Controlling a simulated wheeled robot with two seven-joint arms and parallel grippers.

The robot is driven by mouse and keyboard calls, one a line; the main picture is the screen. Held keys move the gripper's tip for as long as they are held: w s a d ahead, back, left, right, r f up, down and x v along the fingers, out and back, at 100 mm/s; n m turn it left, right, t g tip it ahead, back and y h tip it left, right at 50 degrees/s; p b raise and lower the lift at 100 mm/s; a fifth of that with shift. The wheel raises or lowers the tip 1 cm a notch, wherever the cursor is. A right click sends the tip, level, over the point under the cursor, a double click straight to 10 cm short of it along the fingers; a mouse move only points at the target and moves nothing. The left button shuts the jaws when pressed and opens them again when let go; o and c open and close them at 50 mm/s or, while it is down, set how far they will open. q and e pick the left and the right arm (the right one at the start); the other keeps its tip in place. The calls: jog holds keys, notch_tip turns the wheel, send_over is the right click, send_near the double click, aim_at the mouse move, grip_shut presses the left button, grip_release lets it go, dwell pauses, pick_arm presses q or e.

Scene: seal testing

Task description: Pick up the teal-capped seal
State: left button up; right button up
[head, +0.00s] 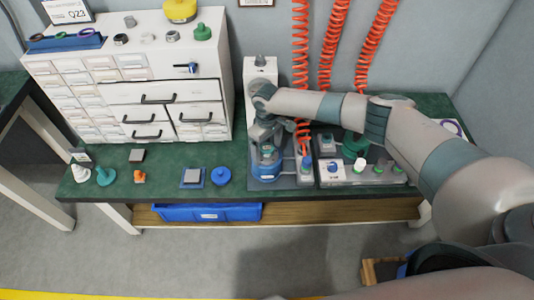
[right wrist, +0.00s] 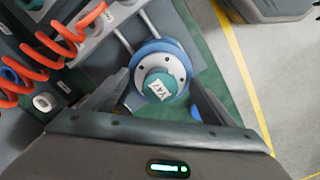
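The teal-capped seal (right wrist: 162,84) is in the right wrist view, a round teal cap with a white label, seated in a blue ring with dark bolt holes. In the head view the blue ringed fixture (head: 267,172) stands on a grey base at the bench front, and my gripper partly hides its top. My right gripper (head: 266,140) is right above it, pointing down. In the right wrist view its fingers (right wrist: 160,106) are spread, one on each side of the ring, with nothing visibly held. My left gripper is not in view.
A panel with knobs and green buttons (head: 362,172) stands right of the fixture. Orange coiled hoses (head: 326,40) hang behind. A white drawer cabinet (head: 130,80) is at left. Small parts, including a teal cone (head: 104,177) and a blue knob (head: 221,176), lie along the bench's front left.

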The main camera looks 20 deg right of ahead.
aim_at(267, 147)
jog(key=c, duration=1.2)
jog(key=shift+o, duration=0.2)
jog(key=shift+r, duration=0.1)
jog(key=shift+r, duration=0.4)
notch_tip(267, 147, up, 3)
jog(key=shift+r+b, duration=0.1)
jog(key=shift+b, duration=0.6)
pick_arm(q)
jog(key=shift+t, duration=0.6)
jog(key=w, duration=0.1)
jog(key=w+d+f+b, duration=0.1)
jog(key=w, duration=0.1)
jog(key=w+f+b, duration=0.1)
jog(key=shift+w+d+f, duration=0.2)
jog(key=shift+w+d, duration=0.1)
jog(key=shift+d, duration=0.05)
pick_arm(e)
jog(key=s+d+r, duration=0.7)
jog(key=d, duration=0.2)
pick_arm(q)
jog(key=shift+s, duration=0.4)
pick_arm(e)
jog(key=shift+d, duration=0.1)
